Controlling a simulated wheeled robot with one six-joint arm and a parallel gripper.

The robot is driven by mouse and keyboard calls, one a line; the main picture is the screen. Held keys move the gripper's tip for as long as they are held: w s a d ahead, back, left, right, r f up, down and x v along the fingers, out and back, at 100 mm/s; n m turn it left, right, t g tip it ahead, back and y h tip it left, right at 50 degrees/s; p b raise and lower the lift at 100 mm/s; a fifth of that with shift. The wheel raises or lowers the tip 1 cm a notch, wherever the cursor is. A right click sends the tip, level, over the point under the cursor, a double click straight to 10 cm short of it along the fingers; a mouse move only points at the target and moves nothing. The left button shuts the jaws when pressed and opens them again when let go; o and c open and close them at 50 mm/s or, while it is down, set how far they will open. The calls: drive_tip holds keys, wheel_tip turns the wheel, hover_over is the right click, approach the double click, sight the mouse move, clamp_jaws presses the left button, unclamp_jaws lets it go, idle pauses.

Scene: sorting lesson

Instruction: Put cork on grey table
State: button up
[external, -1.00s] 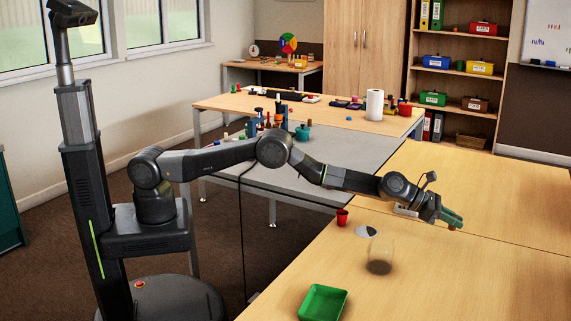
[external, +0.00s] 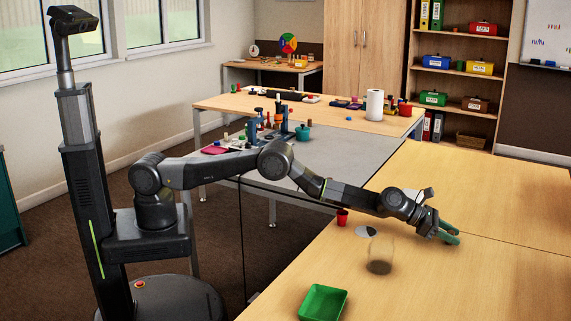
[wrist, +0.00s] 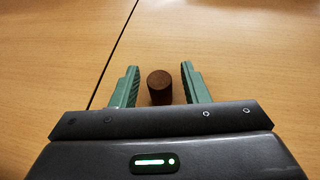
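The cork is a short dark brown cylinder (wrist: 160,87) standing upright on the wooden table in the wrist view. My gripper (wrist: 159,80) is open, with one green finger on each side of the cork and a gap to it on both sides. In the external view my gripper (external: 452,234) is low over the wooden table, and I cannot make out the cork there. The grey table (external: 345,158) is behind my arm in the external view, its top partly hidden by the arm.
The wooden table (external: 500,285) holds a green tray (external: 323,303), a clear glass (external: 380,255), a red cup (external: 342,217) and a round grey-and-white disc (external: 366,231).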

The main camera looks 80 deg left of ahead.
drive_tip(key=shift+r, duration=0.15)
drive_tip(key=shift+s+a+r+b, duration=0.2)
drive_tip(key=shift+s+b, duration=0.3)
drive_tip(key=shift+b, duration=0.65)
drive_tip(key=b+v, duration=0.4)
drive_tip(key=b, duration=0.2)
drive_tip(key=shift+s+a, duration=0.2)
drive_tip(key=b+v, duration=0.4)
drive_tip(key=v, duration=0.1)
drive_tip(key=shift+s+r, duration=0.1)
drive_tip(key=shift+r, duration=0.05)
drive_tip(key=shift+o, duration=0.7)
drive_tip(key=shift+s+a+r+b, duration=0.25)
drive_tip(key=shift+s+a+b, duration=0.1)
drive_tip(key=shift+b, duration=0.1)
drive_tip(key=shift+b, duration=0.35)
